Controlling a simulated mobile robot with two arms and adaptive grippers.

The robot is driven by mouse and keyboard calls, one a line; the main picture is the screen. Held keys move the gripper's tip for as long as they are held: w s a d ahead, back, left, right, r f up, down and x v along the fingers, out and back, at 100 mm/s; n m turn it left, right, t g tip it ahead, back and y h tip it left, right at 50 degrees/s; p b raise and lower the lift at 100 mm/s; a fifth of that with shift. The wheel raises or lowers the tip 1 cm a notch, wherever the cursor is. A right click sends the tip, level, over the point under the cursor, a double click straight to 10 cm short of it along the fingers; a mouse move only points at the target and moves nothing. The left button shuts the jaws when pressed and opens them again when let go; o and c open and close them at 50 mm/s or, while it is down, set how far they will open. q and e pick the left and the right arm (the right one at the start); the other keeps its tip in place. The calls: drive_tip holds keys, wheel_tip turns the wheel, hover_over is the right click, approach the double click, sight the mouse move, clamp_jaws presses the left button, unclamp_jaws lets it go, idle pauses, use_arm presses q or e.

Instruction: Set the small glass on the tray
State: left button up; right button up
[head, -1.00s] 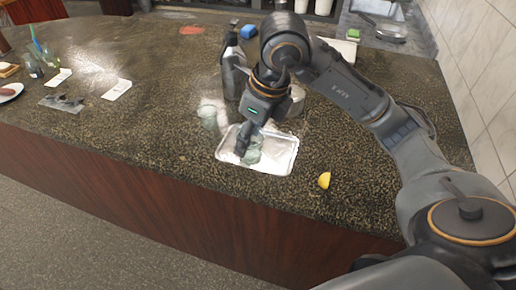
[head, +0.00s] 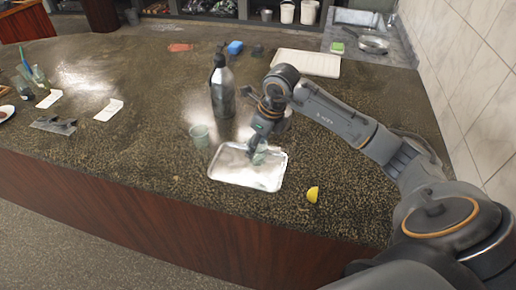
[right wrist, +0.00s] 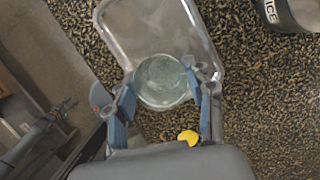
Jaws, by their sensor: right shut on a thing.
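A small clear, greenish glass (head: 260,157) is at the back right part of the silver tray (head: 222,176). My right gripper (head: 257,147) holds it. In the right wrist view my gripper's fingers close on both sides of the glass (right wrist: 162,80), which overlaps the near end of the tray (right wrist: 150,28). I cannot tell whether the glass's base touches the tray. Another greenish glass (head: 200,136) stands on the counter just behind the tray's left corner. My left gripper is not in view.
A dark bottle (head: 222,92) stands behind the tray. A lemon wedge (head: 313,194) lies on the counter right of it. A white cutting board (head: 306,62) lies farther back. The counter left of the tray is clear.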

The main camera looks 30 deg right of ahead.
drive_tip(key=shift+w+d+f, duration=0.15)
drive_tip(key=shift+f, duration=0.15)
drive_tip(key=f+p, duration=0.2)
drive_tip(key=f, duration=0.1)
drive_tip(key=shift+w+d, duration=0.1)
drive_tip(key=shift+d, duration=0.1)
drive_tip(key=shift+f, duration=0.3)
drive_tip(key=shift+f, duration=0.15)
drive_tip(key=o, duration=1.3)
